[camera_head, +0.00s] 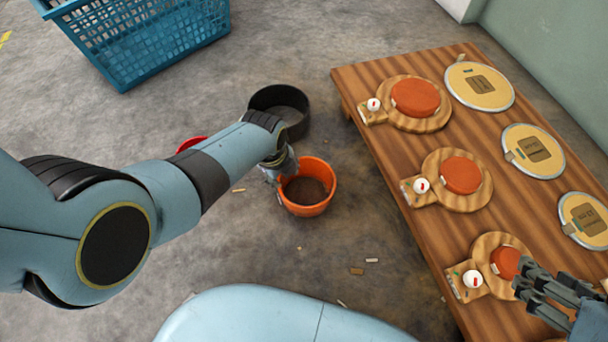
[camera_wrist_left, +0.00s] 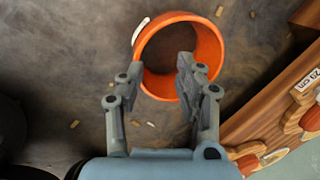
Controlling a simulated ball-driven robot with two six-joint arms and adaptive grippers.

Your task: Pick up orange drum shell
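The orange drum shell (camera_head: 308,209) is an open round ring standing on the concrete floor, left of the wooden table. It also shows in the left wrist view (camera_wrist_left: 208,45). My left gripper (camera_head: 282,172) is at the shell's upper left rim in the head view. In the left wrist view my left gripper (camera_wrist_left: 158,66) is open, with its fingers apart. One finger overlaps the shell's opening and the other overlaps its left rim; contact cannot be told. My right gripper (camera_head: 533,287) is over the table's lower right part, partly cut off, and its opening is unclear.
A black shell (camera_head: 264,94) and a partly hidden red one (camera_head: 188,144) stand nearby. The wooden table (camera_head: 395,165) carries several orange discs on wooden bases and round drumheads. A blue crate (camera_head: 160,48) stands at the upper left. Small wood scraps lie on the floor.

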